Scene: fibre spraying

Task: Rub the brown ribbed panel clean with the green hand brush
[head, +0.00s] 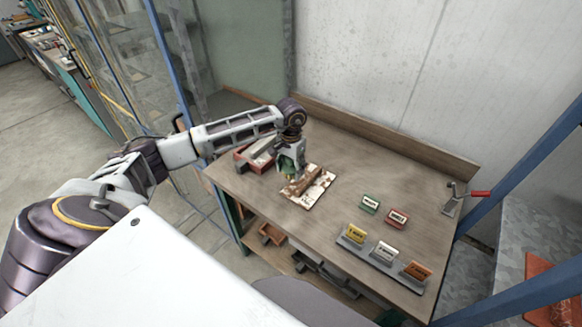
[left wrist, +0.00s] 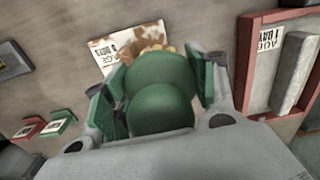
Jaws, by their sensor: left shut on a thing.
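The brown panel (head: 312,184) lies flat on the wooden table, with pale patches and a printed white label. It also shows in the left wrist view (left wrist: 118,52), partly hidden behind the brush. My left gripper (head: 290,173) points down at the panel's left edge. It is shut on the green hand brush (left wrist: 160,92), whose rounded green body fills the space between the fingers. A little of its yellowish bristles shows beyond the body, over the panel. I cannot tell whether the bristles touch the panel. My right gripper is in neither view.
A red tray (head: 243,163) holding a grey slab stands left of the panel. Green (head: 369,204) and red (head: 396,218) label blocks lie to the right, with a grey rack (head: 361,252) of label blocks in front. A red-handled tool (head: 468,195) is at the right edge.

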